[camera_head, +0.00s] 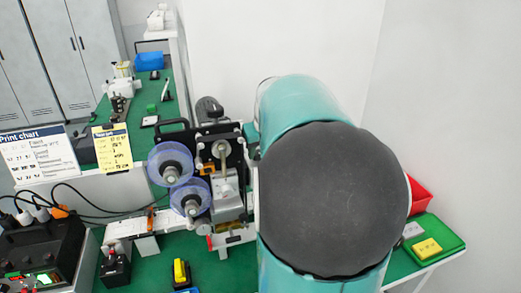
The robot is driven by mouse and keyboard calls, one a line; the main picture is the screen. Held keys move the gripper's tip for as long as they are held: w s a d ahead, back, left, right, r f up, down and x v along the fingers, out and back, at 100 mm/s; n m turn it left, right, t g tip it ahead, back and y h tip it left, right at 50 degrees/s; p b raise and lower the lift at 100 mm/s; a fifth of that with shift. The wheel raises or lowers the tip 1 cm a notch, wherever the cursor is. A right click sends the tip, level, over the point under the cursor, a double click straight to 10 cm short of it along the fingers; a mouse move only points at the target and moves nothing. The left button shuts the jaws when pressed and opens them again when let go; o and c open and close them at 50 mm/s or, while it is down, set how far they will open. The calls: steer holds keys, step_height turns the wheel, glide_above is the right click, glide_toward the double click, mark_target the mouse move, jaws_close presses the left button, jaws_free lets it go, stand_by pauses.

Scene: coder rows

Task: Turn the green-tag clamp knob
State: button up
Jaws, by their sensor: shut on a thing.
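A coder machine (224,146) with a dark back plate stands on the green worktop, left of my arm. Two translucent blue reels (170,162) (191,196) are on its left side. A pale round part on a stem (221,149) shows on its front. I cannot make out a green tag or tell which part is the clamp knob. My large teal arm link with a dark round cap fills the middle right and covers the area beside the machine. My gripper does not show; it may be hidden behind the arm.
A print chart (39,153) and a yellow sheet (112,148) stand at left. A dark control box (40,250) with cables is at lower left. A yellow-and-black item (181,272) lies in front. A red bin (418,195) and green tray (430,262) are at right, near the white wall.

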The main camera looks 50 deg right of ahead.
stand_by(0.4)
steer(key=o, duration=1)
steer(key=v, duration=1.3)
steer(key=shift+s+a+r, duration=0.1)
steer(key=shift+r, duration=0.3)
